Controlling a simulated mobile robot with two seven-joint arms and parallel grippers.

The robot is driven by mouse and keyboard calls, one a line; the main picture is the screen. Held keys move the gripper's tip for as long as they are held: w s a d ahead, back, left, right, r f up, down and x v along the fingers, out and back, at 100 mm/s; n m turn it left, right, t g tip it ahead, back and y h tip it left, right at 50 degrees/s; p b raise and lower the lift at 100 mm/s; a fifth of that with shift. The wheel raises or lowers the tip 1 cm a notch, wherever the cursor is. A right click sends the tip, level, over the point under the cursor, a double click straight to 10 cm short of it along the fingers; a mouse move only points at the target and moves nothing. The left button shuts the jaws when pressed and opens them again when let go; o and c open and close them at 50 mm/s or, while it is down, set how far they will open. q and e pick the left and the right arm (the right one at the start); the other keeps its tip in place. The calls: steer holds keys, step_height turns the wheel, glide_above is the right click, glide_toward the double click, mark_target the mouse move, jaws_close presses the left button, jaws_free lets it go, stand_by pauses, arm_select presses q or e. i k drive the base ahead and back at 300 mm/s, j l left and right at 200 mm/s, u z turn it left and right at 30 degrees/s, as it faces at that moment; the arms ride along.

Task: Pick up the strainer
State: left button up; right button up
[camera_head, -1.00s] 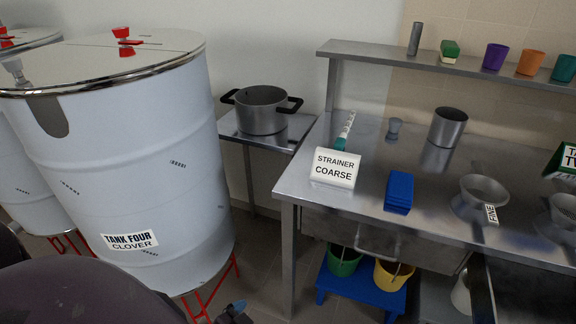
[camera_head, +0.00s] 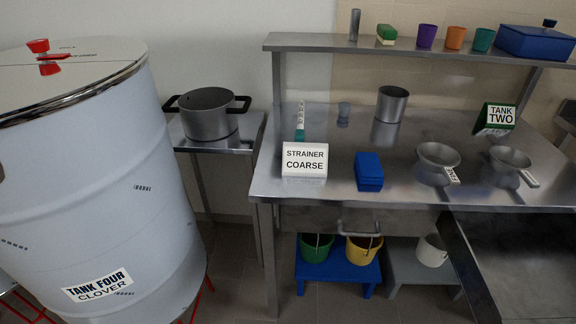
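Two grey metal strainers rest on the steel table. The nearer-left strainer (camera_head: 438,153) has a white label on its handle, too small to read clearly now, though it read FINE a second ago. The other strainer (camera_head: 510,157) sits to its right, and its handle label is not legible. A white sign (camera_head: 304,160) reading STRAINER COARSE stands at the table's front left. Neither of my grippers shows in this view.
A shelf (camera_head: 330,42) runs behind. The white TANK FOUR drum (camera_head: 95,190) and a black-handled pot (camera_head: 207,117) stand left.

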mark_target(506, 161)
steer(key=i+l+z, duration=0.1)
steer(key=z, duration=0.25)
steer(key=i+l+z, duration=0.15)
steer(key=l+z, duration=0.15)
steer(key=i+l+z, duration=0.1)
steer(key=z, duration=0.25)
